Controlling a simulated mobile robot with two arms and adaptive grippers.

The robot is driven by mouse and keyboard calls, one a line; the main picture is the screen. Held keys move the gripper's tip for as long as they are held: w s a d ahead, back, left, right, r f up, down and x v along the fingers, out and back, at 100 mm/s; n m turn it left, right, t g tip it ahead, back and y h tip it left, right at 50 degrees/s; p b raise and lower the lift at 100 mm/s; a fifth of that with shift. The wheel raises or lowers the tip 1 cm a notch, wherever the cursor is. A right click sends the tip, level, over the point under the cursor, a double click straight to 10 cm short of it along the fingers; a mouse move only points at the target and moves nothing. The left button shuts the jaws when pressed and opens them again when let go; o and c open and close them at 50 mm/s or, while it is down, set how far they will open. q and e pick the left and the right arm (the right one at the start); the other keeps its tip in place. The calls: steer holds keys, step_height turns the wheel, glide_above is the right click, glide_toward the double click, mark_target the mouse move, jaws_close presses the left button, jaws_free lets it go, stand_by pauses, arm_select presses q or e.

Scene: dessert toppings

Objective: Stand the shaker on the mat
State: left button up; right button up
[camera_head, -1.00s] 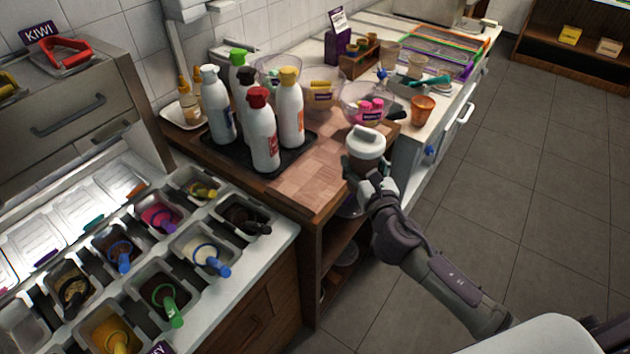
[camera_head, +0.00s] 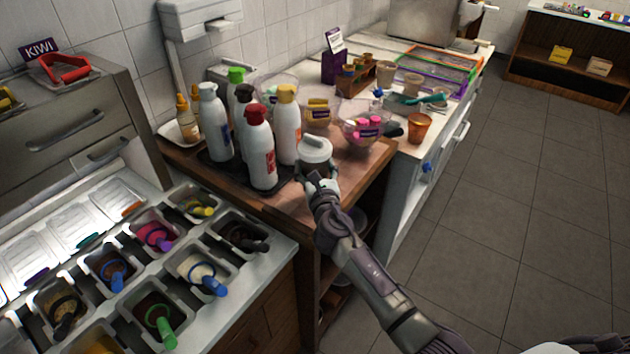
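The black mat (camera_head: 219,171) lies on the wooden counter and bears several white bottles with coloured caps. The shaker is just right of the bottles, over the wood near the mat's right side. I cannot tell whether its base touches the counter. My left gripper is not in view.
The bottle with the red cap (camera_head: 261,155) and the one with the yellow cap (camera_head: 287,125) stand closest to the shaker. A clear bowl with pink items (camera_head: 362,128) is behind right. The wooden counter (camera_head: 295,203) is bare at its front. Topping tubs (camera_head: 203,270) fill the front left.

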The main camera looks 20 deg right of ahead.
step_height(320, 180, down, 4)
steer(key=shift+r+b, duration=0.15)
steer(key=shift+b, duration=0.65)
steer(key=o, duration=1.4)
